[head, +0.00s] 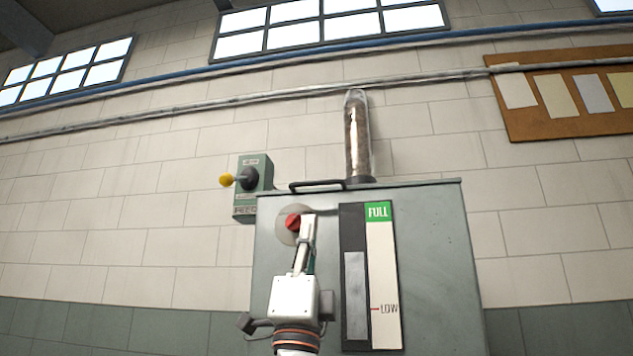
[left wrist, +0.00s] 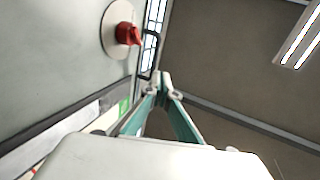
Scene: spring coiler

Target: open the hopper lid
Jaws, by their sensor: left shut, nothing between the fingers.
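The hopper (head: 430,265) is a grey-green metal box in the middle of the head view. Its top looks flat and closed, with a dark bar handle (head: 316,186) at the upper left edge. The handle also shows in the left wrist view (left wrist: 147,75). A red knob (head: 292,223) on a round pale plate sits on the front face below the handle; it also shows in the left wrist view (left wrist: 128,34). My left gripper (head: 309,217) points up in front of the face, shut and empty, just below the handle and apart from it. My right gripper is not in view.
A level gauge (head: 381,290) marked FULL and LOW is on the hopper front, right of my gripper. A clear tube (head: 357,135) stands on top. A green control box (head: 254,175) with a yellow-ended lever (head: 227,180) is at the left. A pinboard (head: 570,95) hangs at the right.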

